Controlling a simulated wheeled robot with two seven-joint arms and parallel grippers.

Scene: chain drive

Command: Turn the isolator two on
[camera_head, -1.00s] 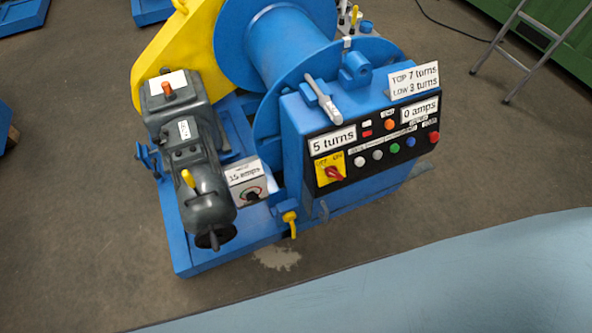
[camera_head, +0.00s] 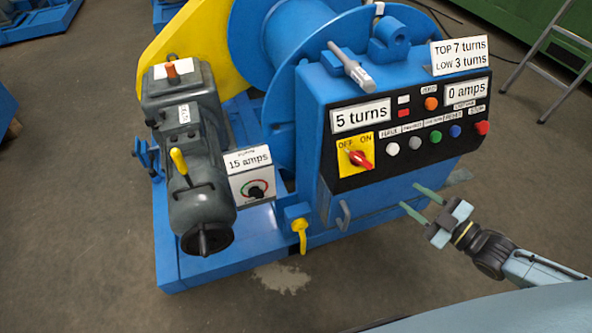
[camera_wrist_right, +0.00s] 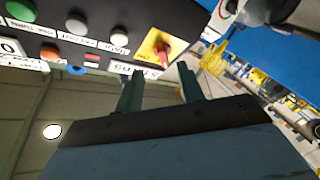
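A rotary isolator with a red knob (camera_head: 360,158) sits on a yellow plate (camera_head: 345,164) marked OFF and ON, on the black control panel's left side. Its handle slants from upper left, the OFF side, to lower right. No number is readable on it. My right gripper (camera_head: 410,196) is open and empty, below and right of the isolator, apart from the panel. In the right wrist view the red knob (camera_wrist_right: 162,52) appears just beyond and between the two open fingertips (camera_wrist_right: 160,70). My left gripper is not in view.
A row of buttons (camera_head: 435,136) lies right of the isolator. A small box with a dial (camera_head: 251,184) reads 15 amps, left of the panel. A ladder (camera_head: 555,50) is at right. The floor before the machine is clear.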

